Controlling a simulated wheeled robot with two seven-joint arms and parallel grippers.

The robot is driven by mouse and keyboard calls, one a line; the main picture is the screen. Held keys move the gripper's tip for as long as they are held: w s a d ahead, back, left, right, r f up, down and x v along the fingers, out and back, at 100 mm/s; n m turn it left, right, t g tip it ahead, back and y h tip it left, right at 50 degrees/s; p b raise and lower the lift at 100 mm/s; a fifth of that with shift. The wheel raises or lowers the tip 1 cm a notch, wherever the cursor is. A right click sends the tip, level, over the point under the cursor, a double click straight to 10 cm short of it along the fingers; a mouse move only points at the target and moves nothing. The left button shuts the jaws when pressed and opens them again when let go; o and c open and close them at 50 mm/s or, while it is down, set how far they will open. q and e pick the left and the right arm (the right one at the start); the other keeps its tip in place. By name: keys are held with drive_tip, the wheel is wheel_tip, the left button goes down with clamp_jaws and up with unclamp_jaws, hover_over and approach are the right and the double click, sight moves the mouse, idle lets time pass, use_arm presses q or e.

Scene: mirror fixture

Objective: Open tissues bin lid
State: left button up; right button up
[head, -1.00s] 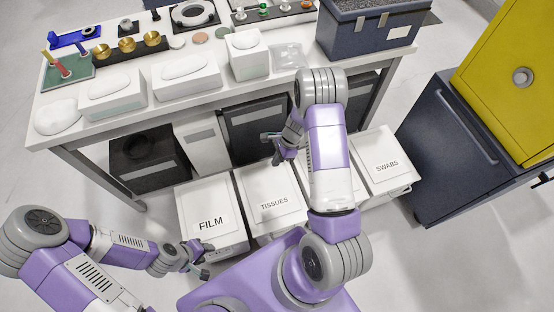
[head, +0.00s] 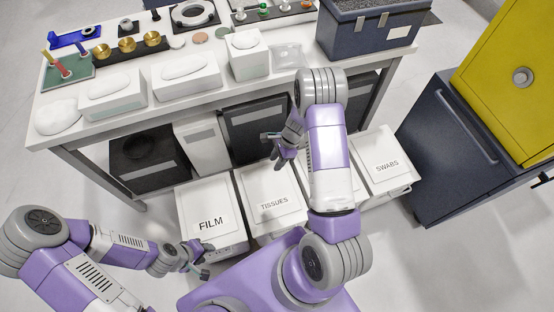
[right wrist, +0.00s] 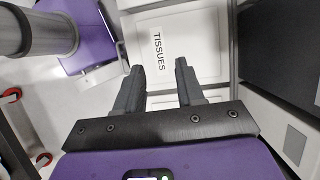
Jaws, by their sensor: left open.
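The tissues bin (head: 272,202) is a white bin with a flat lid marked TISSUES, on the floor in front of the table, between the film bin and my right arm. Its lid lies shut. In the right wrist view the tissues lid (right wrist: 185,28) lies ahead of my right gripper (right wrist: 160,82), whose two fingers are apart with nothing between them. In the head view my right gripper (head: 274,147) hangs above the back part of the tissues bin, apart from the lid. My left gripper (head: 199,262) is open and empty at the front of the film bin.
The film bin (head: 208,213) stands to the left and the swabs bin (head: 386,170) to the right; one between is mostly hidden by my right arm. The white table (head: 60,109) stands behind, with dark bins under it. A dark cabinet (head: 440,165) stands at right.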

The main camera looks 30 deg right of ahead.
drive_tip(key=p+v, duration=0.1)
drive_tip(key=v, duration=0.6)
drive_tip(key=shift+r, duration=0.25)
drive_tip(key=shift+d, duration=0.1)
drive_tip(key=shift+c, duration=0.2)
